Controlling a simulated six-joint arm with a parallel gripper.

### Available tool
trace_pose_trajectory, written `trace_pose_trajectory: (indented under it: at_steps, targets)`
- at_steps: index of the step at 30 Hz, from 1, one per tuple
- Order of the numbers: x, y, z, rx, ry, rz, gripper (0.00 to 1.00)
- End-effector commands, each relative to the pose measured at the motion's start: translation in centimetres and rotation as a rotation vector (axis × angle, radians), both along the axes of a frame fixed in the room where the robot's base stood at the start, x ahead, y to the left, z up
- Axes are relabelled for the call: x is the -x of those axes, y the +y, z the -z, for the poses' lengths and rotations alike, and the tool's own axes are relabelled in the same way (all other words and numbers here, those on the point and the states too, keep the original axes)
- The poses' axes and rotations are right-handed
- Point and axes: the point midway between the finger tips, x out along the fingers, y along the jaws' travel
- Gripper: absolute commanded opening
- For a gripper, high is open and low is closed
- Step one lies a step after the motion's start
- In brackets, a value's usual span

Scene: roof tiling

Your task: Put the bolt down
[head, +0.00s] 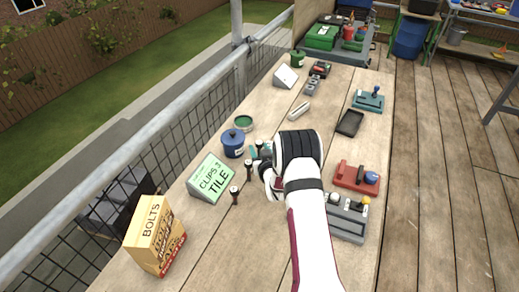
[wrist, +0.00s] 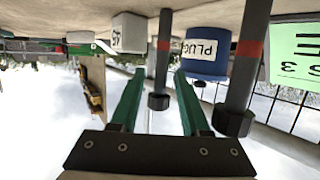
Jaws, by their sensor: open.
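Dark bolts with red bands stand upright on the bench, heads up. There, one bolt (wrist: 160,65) stands between the green fingers of my open gripper (wrist: 157,78), with a gap on both sides. A second bolt (wrist: 245,65) stands to its right, outside the fingers. My wrist partly hides the fingers in the head view.
A blue pot (head: 232,143) labelled PLUG and a green "CLIPS 3 TILE" sign (head: 211,178) stand close by. A yellow BOLTS box (head: 155,235) is at the near left. A red tool block (head: 357,179) and a grey block (head: 346,226) lie right of my arm.

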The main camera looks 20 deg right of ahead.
Motion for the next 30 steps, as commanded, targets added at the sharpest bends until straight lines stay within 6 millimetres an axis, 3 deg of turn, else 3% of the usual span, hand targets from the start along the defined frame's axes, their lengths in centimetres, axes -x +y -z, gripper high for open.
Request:
trace_pose_trajectory:
  at_steps: [5,15,21,30]
  targets:
    - [0.8,0.1,-0.5,0.0,0.002,0.0,0.46]
    - [7.7,1.1,-2.7,-0.001,0.001,0.0,0.46]
    - [10.6,1.5,-3.6,0.0,0.0,0.001,0.46]
    - [11.3,1.7,-4.6,-0.018,0.03,0.014,0.46]
